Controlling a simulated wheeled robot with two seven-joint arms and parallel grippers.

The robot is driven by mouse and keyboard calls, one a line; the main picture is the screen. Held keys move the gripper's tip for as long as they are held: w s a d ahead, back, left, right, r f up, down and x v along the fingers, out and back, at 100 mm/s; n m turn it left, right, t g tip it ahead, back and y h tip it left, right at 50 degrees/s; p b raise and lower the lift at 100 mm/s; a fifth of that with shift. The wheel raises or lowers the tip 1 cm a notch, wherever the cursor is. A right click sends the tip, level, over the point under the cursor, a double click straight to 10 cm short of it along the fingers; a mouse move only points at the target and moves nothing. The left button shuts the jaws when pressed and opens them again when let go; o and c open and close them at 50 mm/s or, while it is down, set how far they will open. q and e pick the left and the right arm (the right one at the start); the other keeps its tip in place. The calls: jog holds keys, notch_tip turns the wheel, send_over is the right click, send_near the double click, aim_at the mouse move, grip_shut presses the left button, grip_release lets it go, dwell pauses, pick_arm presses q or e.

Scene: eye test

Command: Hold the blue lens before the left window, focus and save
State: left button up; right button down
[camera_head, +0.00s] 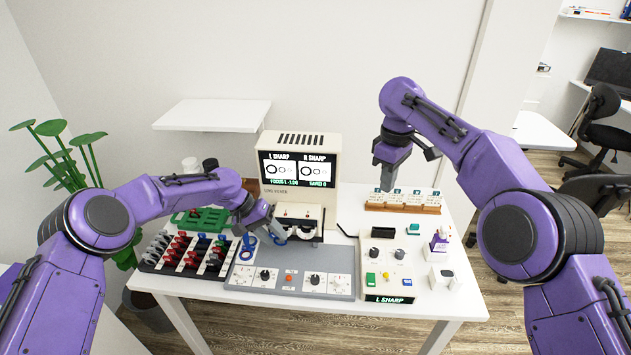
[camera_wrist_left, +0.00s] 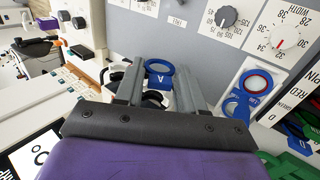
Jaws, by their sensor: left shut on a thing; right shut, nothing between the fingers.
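The lens meter (camera_head: 262,182) stands at the back of the table. Its screen (camera_head: 298,169) reads "L SHARP" and "R SHARP", with a focus line at left and "SAVED" at right. My left gripper (camera_head: 277,233) is shut on a blue lens (camera_wrist_left: 160,69) with a handle marked "A", in front of the meter's lower left part. My arm partly hides the windows, so I cannot tell how well the lens lines up. My right gripper (camera_head: 385,180) is shut and empty, raised at right.
The grey console (camera_head: 340,262) has dials and a red button. A rack (camera_head: 150,262) of coloured lenses is at left, a green tray (camera_head: 212,222) behind it. At right are a control box (camera_head: 364,262) reading "L SHARP", with green and yellow buttons, and card holders (camera_head: 403,208).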

jog(key=shift+r, duration=0.1)
jog(key=s+d+r+m+y, duration=0.1)
jog(key=d+r+m, duration=0.1)
jog(key=d, duration=0.5)
jog(key=s+a+f+m+t+y, duration=0.25)
jog(key=f+m, duration=0.35)
jog(key=m, duration=0.3)
jog(key=s+a+f+m+t+y, duration=0.1)
jog(key=s+f+m+t+y, duration=0.15)
jog(key=f+m, duration=0.45)
jog(key=s+d+f+m+t+h, duration=0.1)
jog(key=s+d+m+t+h, duration=0.1)
jog(key=m, duration=0.7)
jog(key=s+d+f+m+t+h, duration=0.1)
jog(key=d+f+m+t+h, duration=0.1)
jog(key=m, duration=0.6)
jog(key=shift+s+d+m, duration=0.35)
jog(key=shift+d+m, duration=0.05)
jog(key=shift+d, duration=0.15)
